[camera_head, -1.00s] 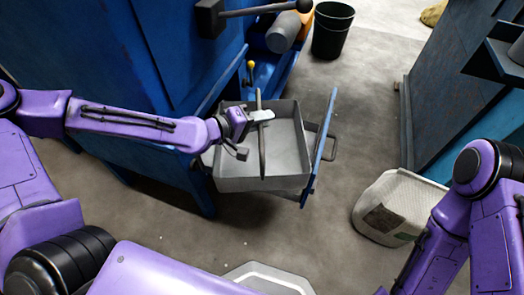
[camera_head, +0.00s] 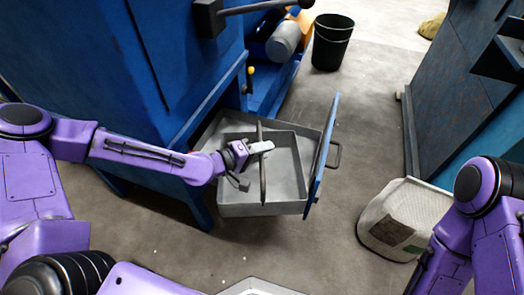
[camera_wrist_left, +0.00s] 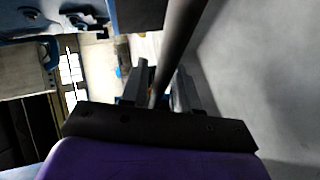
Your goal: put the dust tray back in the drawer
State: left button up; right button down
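The dust tray (camera_head: 236,210) is a grey open metal box with a thin bar handle (camera_head: 262,180) arching across it. My left gripper (camera_head: 262,148) is shut on this handle, and the bar also runs between the fingers in the left wrist view (camera_wrist_left: 180,45). The drawer (camera_head: 322,150) is pulled out of the blue machine, its blue front panel just right of the tray. Grey drawer interior shows behind the tray. The tray is over or partly in the drawer; I cannot tell whether it touches the bottom. My right gripper is out of view.
The blue machine (camera_head: 100,75) stands at the left, with a lever (camera_head: 260,8) at the top. A black bucket (camera_head: 332,42) is at the back. A pale bag-like object (camera_head: 403,215) lies on the floor at right, near my right arm. Open concrete floor lies between.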

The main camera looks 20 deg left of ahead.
pick_arm(q)
jog(key=shift+o, duration=0.5)
jog(key=shift+r, duration=0.15)
jog(key=p+v, duration=0.5)
jog(key=v, duration=0.7)
jog(key=shift+p, duration=0.4)
